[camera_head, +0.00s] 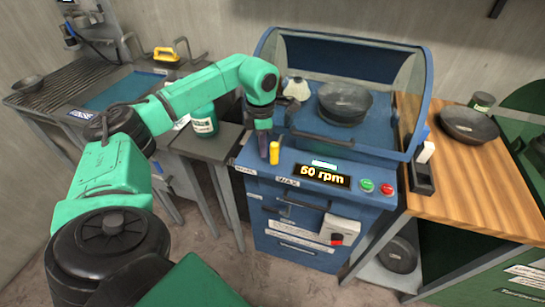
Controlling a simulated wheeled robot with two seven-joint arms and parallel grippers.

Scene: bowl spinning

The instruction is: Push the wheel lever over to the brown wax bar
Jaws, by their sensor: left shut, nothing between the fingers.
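The yellow-capped lever (274,153) stands upright on the front panel of the blue spinning machine (330,225). A label reading "WAX" (287,181) is below and right of it, and a smaller label (246,170) is to its left. My left gripper (264,148) points down, shut and empty, just left of the lever. I cannot tell whether they touch. A dark bowl (345,100) sits inside the machine under the clear hood. A pale wheel-like part (296,88) is left of the bowl. I cannot make out a brown wax bar. My right gripper is out of view.
The panel has a "60 rpm" display (322,175), a green button (367,185) and a red button (387,189). A green jar (204,122) stands on the grey side table. A wooden bench (460,180) at right holds another dark bowl (468,124).

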